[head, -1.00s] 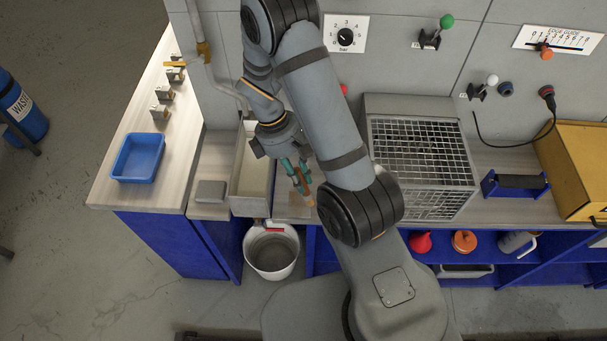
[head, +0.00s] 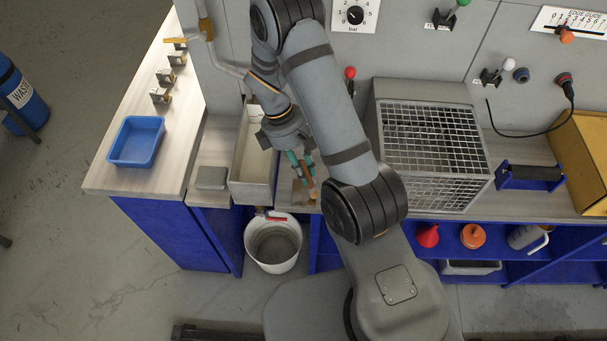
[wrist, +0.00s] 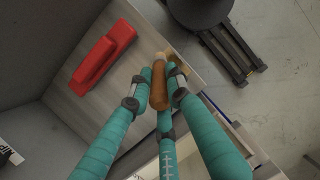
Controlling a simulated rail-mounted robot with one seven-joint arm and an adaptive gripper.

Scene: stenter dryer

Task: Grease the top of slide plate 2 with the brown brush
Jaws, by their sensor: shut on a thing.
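My gripper (head: 303,165) has teal fingers and is shut on the brown brush (head: 312,187), over the front of the bench just right of the pale trough. In the wrist view the fingers (wrist: 160,88) close around the brush's brown handle (wrist: 158,95); its bristles are not clearly visible. Several small grey metal blocks (head: 166,77) stand in a row on the left counter, away from the gripper. They may be the slide plates, but I cannot read any number, so I cannot tell which is plate 2.
The pale trough (head: 240,182), a blue tray (head: 137,141) and a grey block (head: 211,177) lie left of my gripper. A wire-mesh box (head: 436,140) stands right. A white bucket (head: 273,262) is below. A red object (wrist: 103,55) lies on the bench in the wrist view.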

